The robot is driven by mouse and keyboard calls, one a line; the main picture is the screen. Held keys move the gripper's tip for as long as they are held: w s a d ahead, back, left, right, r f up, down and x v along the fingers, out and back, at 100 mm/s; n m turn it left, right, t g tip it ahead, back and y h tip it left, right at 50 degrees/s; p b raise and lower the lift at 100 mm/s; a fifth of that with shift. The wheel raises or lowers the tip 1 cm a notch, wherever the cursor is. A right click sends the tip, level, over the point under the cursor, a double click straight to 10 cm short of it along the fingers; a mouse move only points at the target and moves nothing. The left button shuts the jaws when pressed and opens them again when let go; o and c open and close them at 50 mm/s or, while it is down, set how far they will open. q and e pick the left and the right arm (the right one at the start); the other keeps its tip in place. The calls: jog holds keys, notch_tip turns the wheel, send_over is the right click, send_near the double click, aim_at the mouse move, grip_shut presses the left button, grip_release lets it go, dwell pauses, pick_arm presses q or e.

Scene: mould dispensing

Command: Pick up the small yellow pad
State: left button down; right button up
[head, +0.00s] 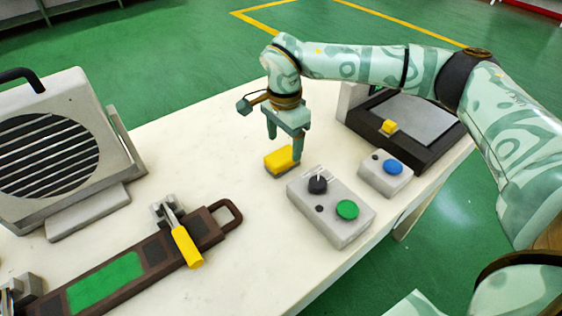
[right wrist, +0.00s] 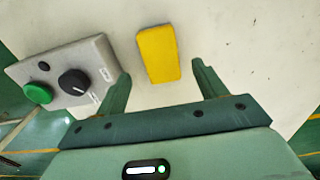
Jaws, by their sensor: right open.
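The small yellow pad (head: 279,161) lies flat on the pale table, left of the grey control box with the green button. In the right wrist view the pad (right wrist: 158,53) shows lengthwise ahead of the jaws, in line with the gap between the fingers. My right gripper (head: 284,146) points down just above the pad, open and empty. One finger overlaps the pad's right end in the head view; whether it touches cannot be told. Both fingers also show in the right wrist view (right wrist: 160,73), one on each side of the gap. My left gripper is not in view.
The grey box (head: 330,209) with black knob and green button stands close to the right gripper. A blue-button box (head: 385,174) and a black tray-like device (head: 435,147) with a yellow knob lie farther right. A brown plate (head: 150,254) with a yellow-handled clamp and a grilled unit (head: 55,130) are left.

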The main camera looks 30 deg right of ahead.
aim_at(282, 155)
jog(key=f+b, duration=0.1)
jog(key=f, duration=0.1)
jog(key=f+b, duration=0.1)
jog(key=f, duration=0.2)
jog(key=shift+w+a+f, duration=0.15)
jog(key=shift+a+f, duration=0.05)
jog(key=shift+r, duration=0.2)
jog(key=shift+c, duration=0.6)
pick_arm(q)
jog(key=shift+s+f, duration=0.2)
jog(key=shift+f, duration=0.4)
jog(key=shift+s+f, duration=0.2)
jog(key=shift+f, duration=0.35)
pick_arm(e)
jog(key=c, duration=1)
